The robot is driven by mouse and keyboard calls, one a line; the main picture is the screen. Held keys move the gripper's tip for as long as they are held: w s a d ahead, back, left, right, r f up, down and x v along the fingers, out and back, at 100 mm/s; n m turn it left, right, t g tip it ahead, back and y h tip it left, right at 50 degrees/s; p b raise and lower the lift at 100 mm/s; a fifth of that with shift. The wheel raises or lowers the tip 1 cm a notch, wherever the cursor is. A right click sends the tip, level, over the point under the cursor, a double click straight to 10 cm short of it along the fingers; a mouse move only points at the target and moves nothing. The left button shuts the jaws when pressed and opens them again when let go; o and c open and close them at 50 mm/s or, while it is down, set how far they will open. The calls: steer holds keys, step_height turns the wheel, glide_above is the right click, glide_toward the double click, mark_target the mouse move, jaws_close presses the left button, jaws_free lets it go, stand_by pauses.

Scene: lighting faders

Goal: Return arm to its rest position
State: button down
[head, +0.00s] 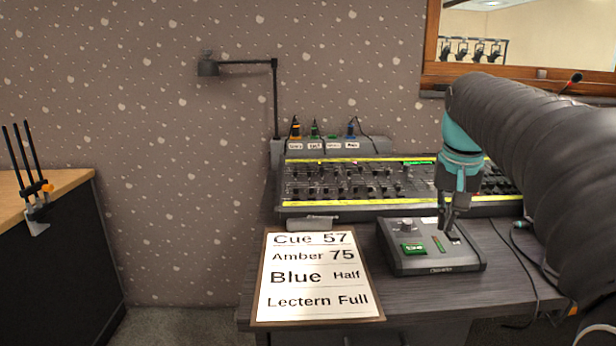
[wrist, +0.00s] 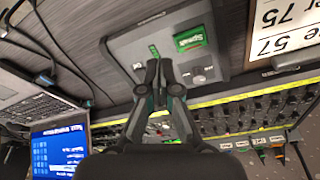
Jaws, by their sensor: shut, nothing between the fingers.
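My gripper (head: 449,222) is shut and empty, pointing down over the right part of a small grey control box (head: 437,264) on the desk. In the wrist view my gripper (wrist: 159,64) shows its fingertips together over the same box (wrist: 128,48), which carries a green display (wrist: 190,37) and a small green strip. I cannot tell whether the fingertips touch the box. My arm comes in from the right in the head view and hides part of the desk.
A lighting console (head: 340,190) with yellow edges stands behind the box. A cue card (head: 315,312) lies to its left. A desk lamp (head: 208,67) is on the wall side. Cables (head: 508,238) lie right of the box. The wrist view shows a laptop (wrist: 60,150).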

steer(key=s+a+f+n+t, duration=0.1)
steer(key=s+a+f+n, duration=0.1)
steer(key=s+a+f, duration=0.3)
steer(key=s+a+f+n+t, duration=0.2)
steer(key=s+a+f, duration=0.3)
steer(key=s+f, duration=0.6)
steer(key=s, duration=0.5)
steer(key=shift+y, duration=0.4)
